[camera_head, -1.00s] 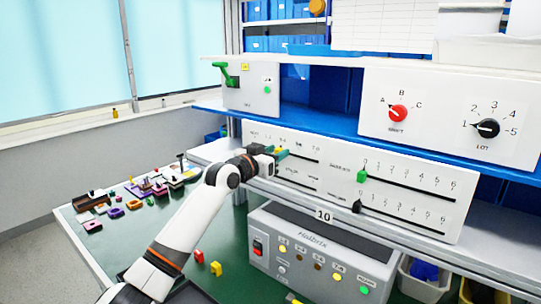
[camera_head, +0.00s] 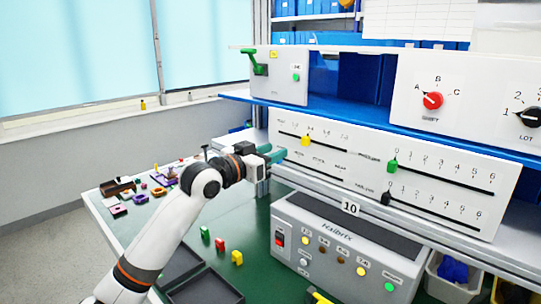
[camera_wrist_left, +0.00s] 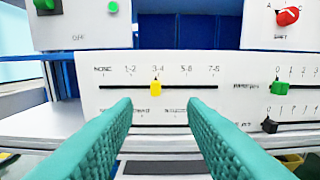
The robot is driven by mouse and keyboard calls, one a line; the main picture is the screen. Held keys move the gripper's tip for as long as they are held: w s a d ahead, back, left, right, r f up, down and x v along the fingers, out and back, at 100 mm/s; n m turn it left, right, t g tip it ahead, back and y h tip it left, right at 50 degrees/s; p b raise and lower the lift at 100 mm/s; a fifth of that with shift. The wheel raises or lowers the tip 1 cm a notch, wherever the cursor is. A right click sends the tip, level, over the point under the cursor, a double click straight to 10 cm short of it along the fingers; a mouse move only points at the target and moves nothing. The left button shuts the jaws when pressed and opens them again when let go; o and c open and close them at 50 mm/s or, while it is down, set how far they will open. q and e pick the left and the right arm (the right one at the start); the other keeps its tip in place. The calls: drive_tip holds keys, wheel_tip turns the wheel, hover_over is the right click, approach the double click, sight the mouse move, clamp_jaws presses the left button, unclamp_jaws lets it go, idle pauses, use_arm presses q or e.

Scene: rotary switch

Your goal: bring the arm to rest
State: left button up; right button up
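My left gripper (camera_head: 272,158) is in front of the lower left part of the white slider panel (camera_head: 330,172). In the left wrist view its two teal fingers (camera_wrist_left: 158,128) are spread apart with nothing between them. The yellow slider knob (camera_wrist_left: 156,87) sits at the 3-4 mark, beyond the fingertips and apart from them. It also shows in the head view (camera_head: 306,141). My right gripper is in neither view.
The upper panel has a red SHIFT knob (camera_head: 433,100) pointing towards A and a black LOT knob (camera_head: 530,117) pointing at 1. Green (camera_head: 392,166) and black (camera_head: 386,198) sliders stand near 0. A grey control box (camera_head: 345,250) sits below. Small coloured parts lie on the green table.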

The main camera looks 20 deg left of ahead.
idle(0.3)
use_arm(q)
drive_tip(key=s+d+f+g+y, duration=0.15)
drive_tip(key=s+f, duration=0.25)
drive_tip(key=f, duration=0.5)
drive_tip(key=s+d+f+g, duration=0.3)
drive_tip(key=s+f, duration=0.2)
drive_tip(key=f, duration=0.4)
drive_tip(key=s+d+f+g+y, duration=0.1)
drive_tip(key=s+d+f+g, duration=0.2)
drive_tip(key=f, duration=0.6)
drive_tip(key=s+f+n+g+y, duration=0.15)
drive_tip(key=s+f, duration=0.25)
drive_tip(key=s, duration=0.6)
drive_tip(key=s+a+f+g+y, duration=0.1)
drive_tip(key=s+f+g, duration=0.3)
drive_tip(key=s, duration=0.5)
drive_tip(key=s+f+n+g+y, duration=0.1)
drive_tip(key=s+f, duration=0.4)
drive_tip(key=s, duration=0.5)
wheel_tip(320, 180, down, 27)
drive_tip(key=s, duration=0.1)
drive_tip(key=s+a+f+g, duration=0.2)
drive_tip(key=s+a+f, duration=0.1)
drive_tip(key=s+f, duration=1.2)
drive_tip(key=shift+s+m, duration=0.45)
